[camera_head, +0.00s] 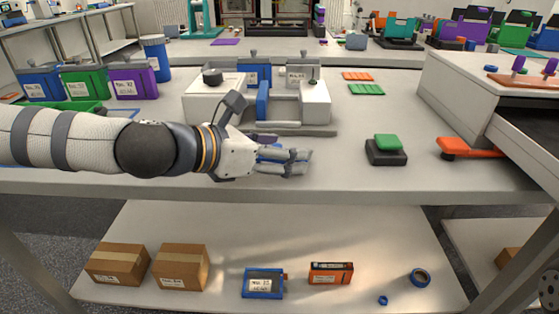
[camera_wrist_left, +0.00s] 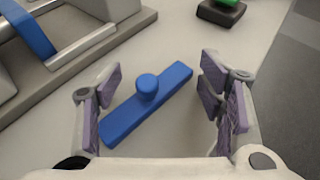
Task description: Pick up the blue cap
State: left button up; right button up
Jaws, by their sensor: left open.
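The blue cap (camera_wrist_left: 147,97) is a long blue bar with a round knob on its middle. It lies flat on the white bench top, slanted across the left wrist view. My left gripper (camera_wrist_left: 162,98) is open, with its purple-padded fingers on either side of the cap and apart from it; nothing is held. In the head view my left gripper (camera_head: 298,161) is low over the bench in front of the white fixture, and the cap (camera_head: 268,154) is mostly hidden behind its fingers. My right gripper does not show.
The white fixture (camera_head: 203,103) with a blue upright clamp (camera_head: 263,101) stands just behind the gripper. A black block with a green top (camera_head: 387,146) and an orange-handled tool (camera_head: 467,149) lie to the right. The bench between the gripper and the green-topped block is clear.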

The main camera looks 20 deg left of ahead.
pick_arm(q)
jog(key=shift+r, duration=0.15)
grip_shut()
